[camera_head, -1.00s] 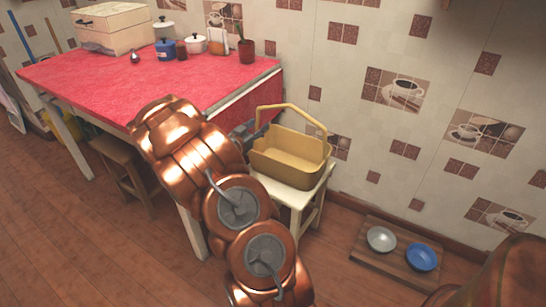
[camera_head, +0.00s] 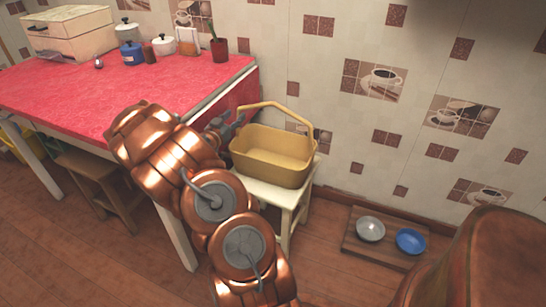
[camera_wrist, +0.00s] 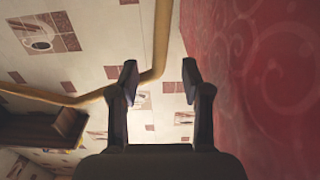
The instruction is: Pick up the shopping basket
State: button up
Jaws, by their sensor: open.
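The yellow shopping basket (camera_head: 272,157) stands upright on a small white stool (camera_head: 272,195), its arched handle (camera_head: 262,104) raised. My gripper (camera_head: 236,122) is at the left side of the basket, close to the left end of the handle. In the wrist view my gripper (camera_wrist: 160,76) is open, its two dark fingers spread. The yellow handle (camera_wrist: 161,35) runs down between the fingertips in the picture, then bends away left behind the left finger. I cannot tell whether it lies between the fingers or beyond them. Nothing is held.
The red-covered table (camera_head: 75,90) is just left of the stool, with a cream box (camera_head: 70,35), pots and a plant (camera_head: 219,47). Its red cloth (camera_wrist: 260,80) fills the wrist view's right side. A board with two bowls (camera_head: 385,240) lies on the floor. The tiled wall is behind.

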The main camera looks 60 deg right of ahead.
aim_at(238, 114)
jog(key=shift+d, duration=1.85)
